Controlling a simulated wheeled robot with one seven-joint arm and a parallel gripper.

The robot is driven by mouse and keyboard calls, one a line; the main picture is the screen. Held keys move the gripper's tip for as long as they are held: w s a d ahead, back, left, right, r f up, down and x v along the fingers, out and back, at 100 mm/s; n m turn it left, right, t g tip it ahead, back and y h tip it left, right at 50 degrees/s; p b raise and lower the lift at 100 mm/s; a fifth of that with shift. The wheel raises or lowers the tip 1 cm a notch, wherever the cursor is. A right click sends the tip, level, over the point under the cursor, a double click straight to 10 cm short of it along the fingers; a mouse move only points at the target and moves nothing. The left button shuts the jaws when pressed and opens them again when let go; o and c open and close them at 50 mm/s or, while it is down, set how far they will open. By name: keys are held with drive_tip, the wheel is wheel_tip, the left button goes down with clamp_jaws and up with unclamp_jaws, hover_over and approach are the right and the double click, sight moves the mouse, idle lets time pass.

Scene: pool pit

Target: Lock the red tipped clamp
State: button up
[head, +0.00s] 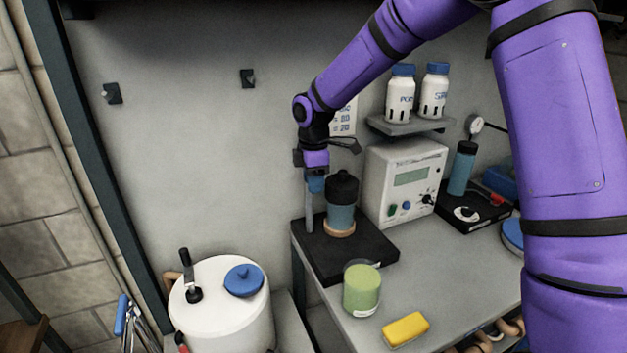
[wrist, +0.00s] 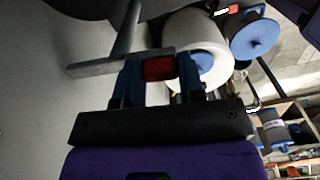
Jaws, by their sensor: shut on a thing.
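My gripper (head: 316,186) points down beside a teal canister with a black cap (head: 342,200), at the left edge of a black base plate (head: 370,258). A grey upright bar (head: 309,215) stands just below the gripper, left of the canister. In the wrist view, the blue fingers of my gripper (wrist: 158,80) are closed around a red block (wrist: 158,68), which looks like the clamp's red tip. It sits on a grey bar (wrist: 90,69) that joins a grey stem (wrist: 130,35). The fingers hide the red tip in the head view.
A white instrument box (head: 408,180) stands close right of the canister. A green jar (head: 361,290) and a yellow block (head: 405,330) are in front. A white tank (head: 235,312) stands lower left. A shelf (head: 410,124) with two bottles hangs above.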

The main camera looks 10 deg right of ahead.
drive_tip(key=shift+a, duration=0.1)
drive_tip(key=a+m, duration=0.1)
drive_tip(key=m, duration=0.2)
drive_tip(key=shift+w+a, duration=0.1)
drive_tip(key=shift+a, duration=0.1)
drive_tip(key=m, duration=0.2)
drive_tip(key=a+m, duration=0.1)
drive_tip(key=w+a+m, duration=0.1)
drive_tip(key=m, duration=0.1)
drive_tip(key=shift+w+m, duration=0.1)
drive_tip(key=shift+m, duration=0.2)
drive_tip(key=m, duration=0.2)
drive_tip(key=w+a+m, duration=0.1)
drive_tip(key=m, duration=0.1)
drive_tip(key=shift+w, duration=0.2)
drive_tip(key=shift+w+a+m, duration=0.1)
drive_tip(key=shift+w+m, duration=0.2)
drive_tip(key=shift+m, duration=0.5)
drive_tip(key=shift+w+a+m, duration=0.1)
drive_tip(key=shift+w+m, duration=0.15)
drive_tip(key=shift+m, duration=0.55)
drive_tip(key=shift+w+d, duration=0.1)
drive_tip(key=o, duration=0.9)
drive_tip(key=shift+o, duration=0.2)
